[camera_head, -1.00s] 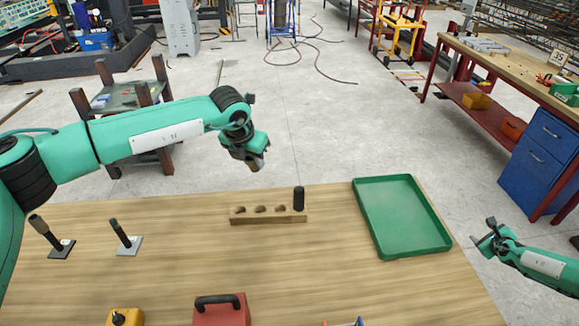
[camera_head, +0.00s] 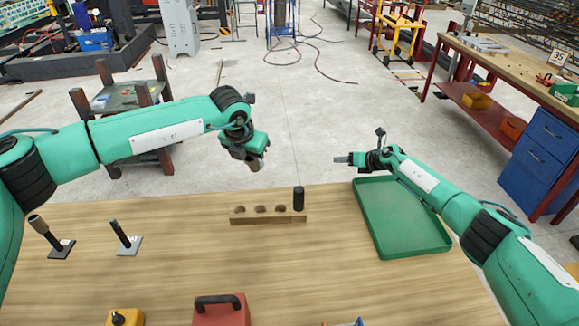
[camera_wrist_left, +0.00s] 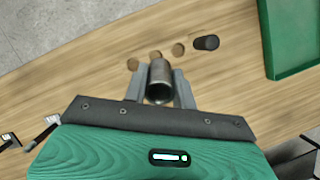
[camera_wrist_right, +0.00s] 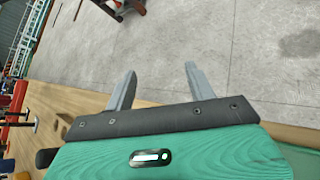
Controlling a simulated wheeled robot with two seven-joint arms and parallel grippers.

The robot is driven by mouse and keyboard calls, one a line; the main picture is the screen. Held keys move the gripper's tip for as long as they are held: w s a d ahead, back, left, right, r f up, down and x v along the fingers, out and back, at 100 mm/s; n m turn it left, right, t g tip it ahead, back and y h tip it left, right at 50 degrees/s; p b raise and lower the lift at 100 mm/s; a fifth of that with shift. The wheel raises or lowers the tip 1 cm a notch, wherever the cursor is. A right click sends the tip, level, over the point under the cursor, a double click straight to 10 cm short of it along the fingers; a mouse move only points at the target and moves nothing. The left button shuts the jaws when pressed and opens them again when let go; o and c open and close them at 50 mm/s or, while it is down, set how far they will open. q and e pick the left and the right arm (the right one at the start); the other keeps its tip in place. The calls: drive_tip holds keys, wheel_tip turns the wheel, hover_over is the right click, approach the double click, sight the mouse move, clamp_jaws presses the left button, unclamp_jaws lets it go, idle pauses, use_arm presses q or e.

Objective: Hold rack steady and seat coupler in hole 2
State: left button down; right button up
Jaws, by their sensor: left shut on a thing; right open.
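The rack (camera_head: 268,219) is a wooden block near the table's far edge, with three open holes in a row and a black cylinder (camera_head: 299,199) upright at its right end. My left gripper (camera_head: 257,165) is shut on a grey metal coupler (camera_wrist_left: 160,78), held in the air above and behind the rack in the head view. The left wrist view shows the coupler's open end between the jaws, with the holes and the black cylinder (camera_wrist_left: 206,42) beyond. My right gripper (camera_head: 341,160) is open and empty, in the air right of the rack; the right wrist view shows nothing between its fingers (camera_wrist_right: 158,80).
A green tray (camera_head: 409,248) lies on the table's right side, below my right arm. Two dark-handled tools on plates (camera_head: 127,246) stand at the left. A red box with a black handle (camera_head: 219,309) and a yellow box (camera_head: 125,317) sit at the front.

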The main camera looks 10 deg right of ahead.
drive_tip(key=s+a+r+g+y, duration=0.1)
drive_tip(key=a+g, duration=0.1)
drive_tip(key=a, duration=0.5)
drive_tip(key=s+a+r+g+y, duration=0.1)
drive_tip(key=a+g+y, duration=0.15)
drive_tip(key=a, duration=0.55)
drive_tip(key=n+g+h, duration=0.7)
drive_tip(key=g+h, duration=0.2)
drive_tip(key=h, duration=0.4)
approach(303, 207)
drive_tip(key=shift+t, duration=0.35)
drive_tip(key=x, duration=0.7)
drive_tip(key=shift+s+f, duration=0.3)
drive_tip(key=shift+s, duration=0.1)
clamp_jaws()
